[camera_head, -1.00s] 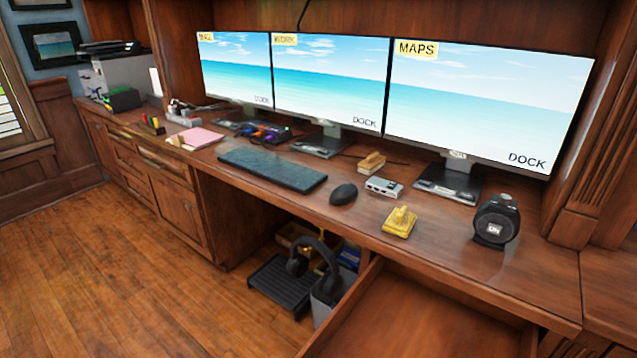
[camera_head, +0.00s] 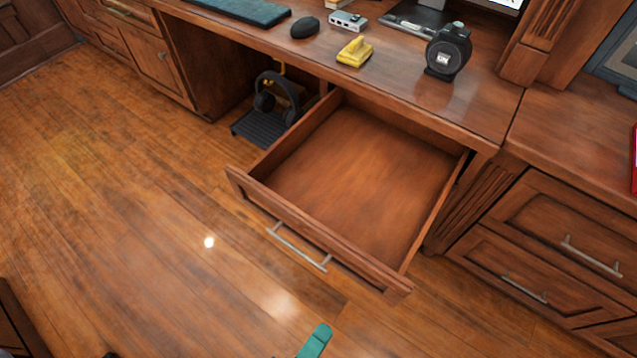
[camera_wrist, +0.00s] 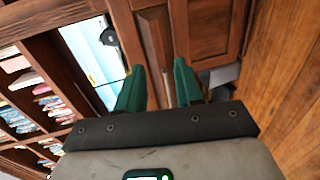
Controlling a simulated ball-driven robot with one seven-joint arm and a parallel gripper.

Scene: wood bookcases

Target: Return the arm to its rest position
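My gripper (camera_wrist: 158,68) shows two green fingers in the wrist view, spread apart with nothing between them. In the head view, one green fingertip (camera_head: 316,340) shows at the bottom edge, in front of the open drawer (camera_head: 372,165). The rest of my arm is mostly out of the head view. The wrist view is turned sideways, with dark wood panels beyond the fingers and the wood floor on the right.
The pulled-out, empty drawer juts into the room, its metal handle (camera_head: 298,248) facing me. A yellow object (camera_head: 354,53), a mouse (camera_head: 305,27) and a dark round device (camera_head: 447,52) stand on the desk. Headphones (camera_head: 277,95) hang below. Open floor lies left.

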